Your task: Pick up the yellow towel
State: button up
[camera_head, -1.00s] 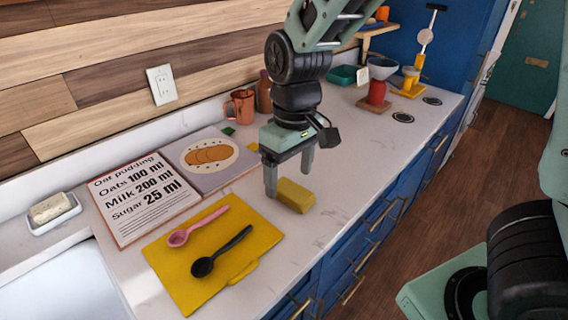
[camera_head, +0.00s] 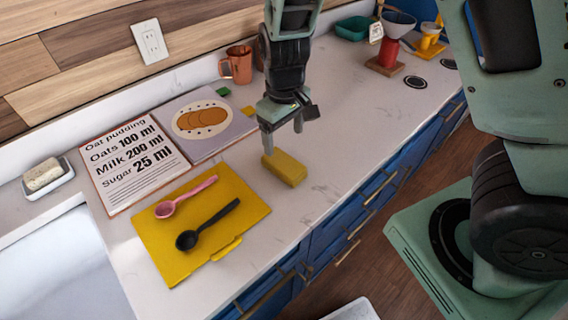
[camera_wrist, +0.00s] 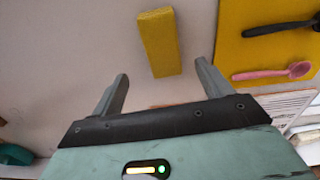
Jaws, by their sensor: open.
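The yellow towel (camera_head: 285,170) is a small, thick block shape lying on the pale counter, to the right of a flat yellow board. It also shows in the wrist view (camera_wrist: 160,42), beyond the fingertips and roughly between their lines, nearer the right finger. My gripper (camera_head: 283,140) points down on the wall side of the towel, one fingertip close to its left end. In the wrist view my gripper (camera_wrist: 161,72) is open with nothing between its fingers. Whether a finger touches the towel is unclear.
The yellow board (camera_head: 151,247) holds a pink spoon (camera_head: 186,197) and a black spoon (camera_head: 208,226). A recipe sheet (camera_head: 131,164) and a picture page (camera_head: 203,128) lie behind. A copper mug (camera_head: 238,66) stands near the wall. Counter right of the towel is clear.

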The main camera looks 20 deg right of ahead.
aim_at(284, 162)
notch_tip(284, 162, down, 3)
jog(key=shift+s+a+f+p, duration=0.15)
jog(key=shift+f+p, duration=0.1)
jog(key=shift+f, duration=1.1)
jog(key=shift+s+d+f+p, duration=0.15)
jog(key=shift+f+p, duration=0.1)
jog(key=shift+f, duration=1.05)
jog(key=shift+a, duration=0.1)
jog(key=c, duration=1.1)
